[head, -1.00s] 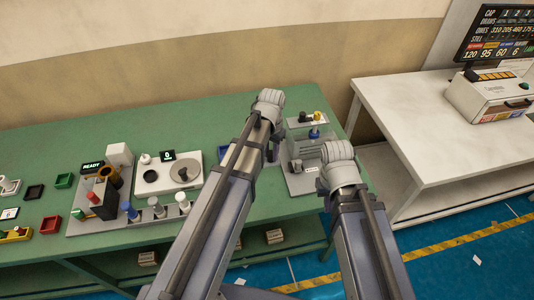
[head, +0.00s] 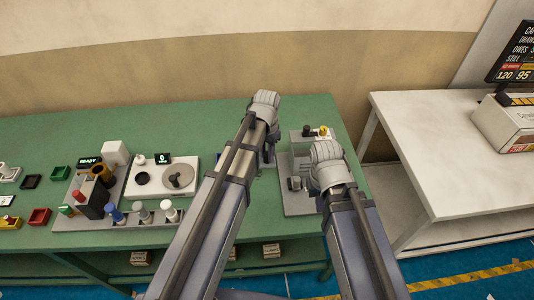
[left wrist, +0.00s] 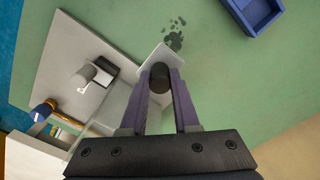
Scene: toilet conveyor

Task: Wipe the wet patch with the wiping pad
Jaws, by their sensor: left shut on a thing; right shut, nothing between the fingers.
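In the left wrist view my left gripper (left wrist: 160,100) is shut on the dark round handle of the wiping pad (left wrist: 150,57). The pad's pale flat plate shows beyond the fingertips, over the green tabletop. The wet patch (left wrist: 174,36), a cluster of dark spots, lies on the green surface just beyond the pad's far edge. I cannot tell whether the pad touches the table. In the head view my arms hide the pad and the patch. My right gripper cannot be made out behind its arm.
A blue tray (left wrist: 256,12) lies right of the patch in the left wrist view. A grey plate (left wrist: 65,50) with upright fittings is on the left. In the head view, a station (head: 130,222) with several cylinders stands left on the green table. A white table (head: 450,150) is at right.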

